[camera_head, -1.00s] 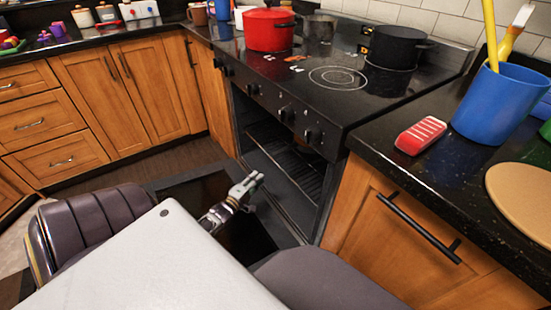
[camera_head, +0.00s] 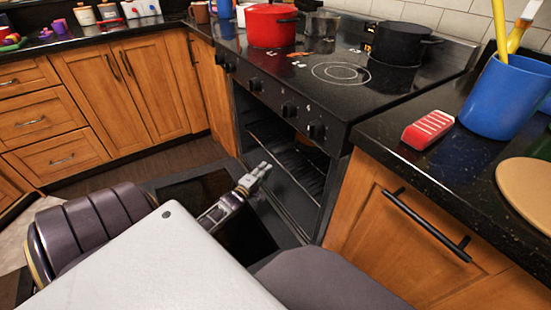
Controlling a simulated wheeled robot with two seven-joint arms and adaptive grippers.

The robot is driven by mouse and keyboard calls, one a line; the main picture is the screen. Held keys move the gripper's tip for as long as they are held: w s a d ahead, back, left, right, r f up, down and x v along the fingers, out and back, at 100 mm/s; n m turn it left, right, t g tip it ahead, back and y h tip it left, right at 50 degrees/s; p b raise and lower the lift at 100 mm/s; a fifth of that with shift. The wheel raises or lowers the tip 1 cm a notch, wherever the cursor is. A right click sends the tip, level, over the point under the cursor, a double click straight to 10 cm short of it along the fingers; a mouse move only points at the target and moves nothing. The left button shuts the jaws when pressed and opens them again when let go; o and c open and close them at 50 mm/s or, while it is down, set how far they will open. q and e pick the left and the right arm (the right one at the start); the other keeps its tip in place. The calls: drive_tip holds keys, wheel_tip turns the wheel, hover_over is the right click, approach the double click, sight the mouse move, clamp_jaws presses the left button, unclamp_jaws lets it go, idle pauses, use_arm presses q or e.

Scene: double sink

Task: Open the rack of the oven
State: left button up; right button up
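The oven (camera_head: 310,218) stands under the black stovetop with its front open. Its door (camera_head: 180,180) is folded down, partly hidden behind my body and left arm. The wire rack (camera_head: 299,167) shows inside the dark cavity, and it looks pushed in. My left gripper (camera_head: 264,170) is over the lowered door, just in front of the oven opening, its fingertips pointing toward the cavity. It looks apart from the rack in this view. The fingers are small and seen at an angle, so I cannot tell whether they are open. My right gripper is out of view.
A red pot (camera_head: 271,27) and a black pot (camera_head: 398,43) stand on the stovetop above. Wooden cabinets flank the oven. A blue container (camera_head: 503,98) and a red-and-white item (camera_head: 427,130) are on the right counter.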

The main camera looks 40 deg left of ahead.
sight(275, 158)
use_arm(q)
drive_tip(key=shift+w+a+b, duration=0.25)
drive_tip(key=shift+w+b, duration=0.65)
drive_tip(key=shift+w, duration=1.2)
drive_tip(key=shift+w+a+b, duration=0.2)
drive_tip(key=shift+w+b, duration=0.65)
drive_tip(key=shift+w, duration=1.2)
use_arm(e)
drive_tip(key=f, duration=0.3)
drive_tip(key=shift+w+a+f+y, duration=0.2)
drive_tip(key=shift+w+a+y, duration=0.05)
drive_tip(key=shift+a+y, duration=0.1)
use_arm(q)
drive_tip(key=shift+c, duration=0.2)
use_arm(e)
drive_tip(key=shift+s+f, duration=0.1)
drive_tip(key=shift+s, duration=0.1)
use_arm(q)
clamp_jaws()
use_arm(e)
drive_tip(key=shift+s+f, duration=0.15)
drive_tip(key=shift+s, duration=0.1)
